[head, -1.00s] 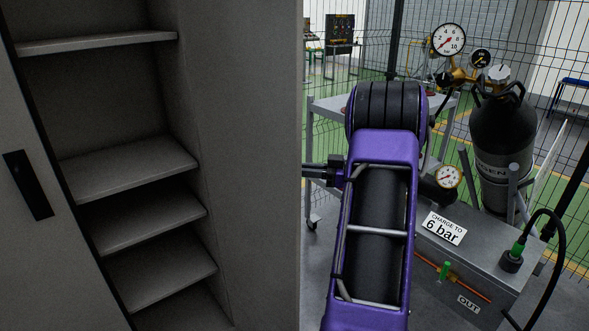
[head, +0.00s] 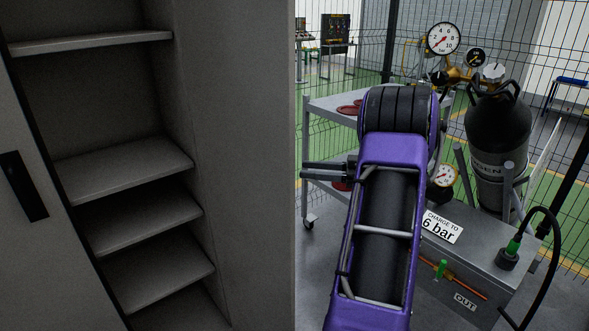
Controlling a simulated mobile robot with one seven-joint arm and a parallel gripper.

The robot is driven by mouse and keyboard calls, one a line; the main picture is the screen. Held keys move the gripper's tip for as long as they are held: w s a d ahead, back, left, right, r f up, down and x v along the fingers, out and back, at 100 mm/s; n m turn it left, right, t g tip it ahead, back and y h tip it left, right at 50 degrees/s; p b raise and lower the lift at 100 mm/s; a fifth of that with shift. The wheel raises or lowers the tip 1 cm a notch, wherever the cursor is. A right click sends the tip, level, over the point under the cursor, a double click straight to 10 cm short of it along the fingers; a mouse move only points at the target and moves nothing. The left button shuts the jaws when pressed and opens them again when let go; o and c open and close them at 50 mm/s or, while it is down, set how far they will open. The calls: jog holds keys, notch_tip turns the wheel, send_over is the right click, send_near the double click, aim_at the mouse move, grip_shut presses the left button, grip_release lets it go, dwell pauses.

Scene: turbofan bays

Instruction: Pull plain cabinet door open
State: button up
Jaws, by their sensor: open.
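The grey cabinet stands open on the left, its shelves (head: 128,168) bare. A plain grey panel (head: 245,160) runs along the right of the opening; it looks like the swung-open door, though where it meets the cabinet's side wall is hard to tell. Another grey door (head: 30,255) with a black handle (head: 22,187) is at the far left and looks closed. My gripper (head: 304,170) points left, just right of the panel's edge. Its dark fingers are open and nothing shows between them. A small gap seems to separate them from the panel.
A grey trolley (head: 325,104) with red discs (head: 349,110) stands behind my arm. To the right are a black gas cylinder (head: 497,135), pressure gauges (head: 443,38) and a grey box (head: 465,262) labelled 6 bar. A wire mesh fence stands behind.

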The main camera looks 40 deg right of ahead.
jog(key=v, duration=1.1)
jog(key=shift+s+d, duration=0.25)
jog(key=shift+d, duration=0.05)
jog(key=shift+r, duration=0.1)
